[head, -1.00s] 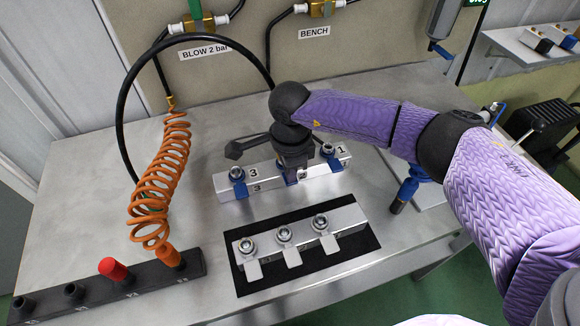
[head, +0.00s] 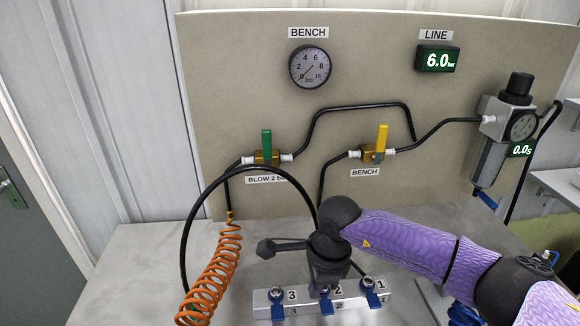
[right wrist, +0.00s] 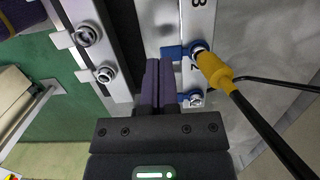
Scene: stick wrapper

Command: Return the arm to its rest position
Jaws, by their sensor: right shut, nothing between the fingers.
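My right gripper (head: 322,288) comes in from the right in the head view. It points down over the middle of a metal block numbered 3, 2, 1 (head: 345,309) and hides part of it. In the right wrist view its two dark fingers (right wrist: 154,66) are together, with nothing between them. They are beside the numbered block (right wrist: 196,20), where a yellow plug (right wrist: 213,72) with a black hose sits at the middle fitting. Blue levers show at the block's fittings. My left gripper is not in view.
A panel behind the bench carries a gauge (head: 310,67), a green-handled valve (head: 267,147), a yellow-handled valve (head: 381,144) and a LINE display (head: 437,59) reading 6.0. A coiled orange hose (head: 214,272) stands at left. The bench top (head: 140,255) at left is clear.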

